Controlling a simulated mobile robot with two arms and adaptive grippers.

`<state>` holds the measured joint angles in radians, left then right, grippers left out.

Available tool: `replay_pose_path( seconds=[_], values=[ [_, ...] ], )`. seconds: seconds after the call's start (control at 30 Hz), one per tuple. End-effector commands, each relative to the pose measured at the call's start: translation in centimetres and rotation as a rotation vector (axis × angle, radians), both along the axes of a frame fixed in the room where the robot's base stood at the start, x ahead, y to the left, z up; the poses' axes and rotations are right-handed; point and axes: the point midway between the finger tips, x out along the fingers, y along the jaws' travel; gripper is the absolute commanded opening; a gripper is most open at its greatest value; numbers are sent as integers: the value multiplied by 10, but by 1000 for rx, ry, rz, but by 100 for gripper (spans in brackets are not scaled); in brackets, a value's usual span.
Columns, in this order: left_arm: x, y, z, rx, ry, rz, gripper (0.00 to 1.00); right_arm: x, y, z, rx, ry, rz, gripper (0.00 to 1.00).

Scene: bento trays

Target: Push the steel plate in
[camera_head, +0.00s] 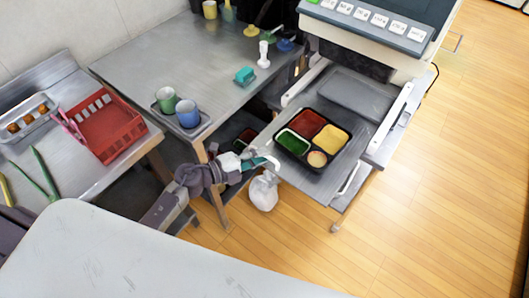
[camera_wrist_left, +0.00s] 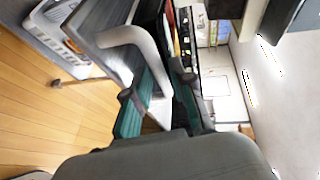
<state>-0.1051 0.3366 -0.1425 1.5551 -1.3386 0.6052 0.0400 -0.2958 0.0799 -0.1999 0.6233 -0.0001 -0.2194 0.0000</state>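The steel plate (camera_head: 318,187) is a flat grey shelf that sticks out toward me from under the white machine. A black bento tray (camera_head: 346,150) with red, yellow, green and orange-filled compartments lies on it. A pale handle (camera_head: 352,177) shows at the plate's right front. My left gripper (camera_head: 264,161) is at the plate's left front corner. In the left wrist view, a curved grey handle (camera_wrist_left: 124,36) runs between its teal fingers, which are close around it; contact is partly hidden. My right gripper is in neither view.
A steel table (camera_head: 150,62) with cups (camera_head: 187,113) is to the left. Wooden floor is clear at right.

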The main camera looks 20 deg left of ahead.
Motion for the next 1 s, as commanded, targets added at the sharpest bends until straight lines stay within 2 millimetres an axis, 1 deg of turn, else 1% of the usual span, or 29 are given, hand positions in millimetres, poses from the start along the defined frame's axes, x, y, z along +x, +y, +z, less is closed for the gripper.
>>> replay_pose_path(
  seconds=[0.03,0.13,0.47,0.5,0.57,0.6,0.63,1.0],
  values=[
    [5,-4,-1,-1,0,1,24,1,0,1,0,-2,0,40],
    [10,-9,-2,0,0,1,24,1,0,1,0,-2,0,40],
    [13,-12,-4,0,0,0,24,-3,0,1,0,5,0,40],
    [12,-12,-4,0,0,0,20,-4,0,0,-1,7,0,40],
    [12,-12,-4,1,1,0,10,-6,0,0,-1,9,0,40],
    [12,-12,-4,1,1,0,4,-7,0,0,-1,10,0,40],
    [12,-12,-4,1,1,0,0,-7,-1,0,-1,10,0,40],
    [12,-11,-4,1,1,0,0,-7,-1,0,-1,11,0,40]
  ],
)
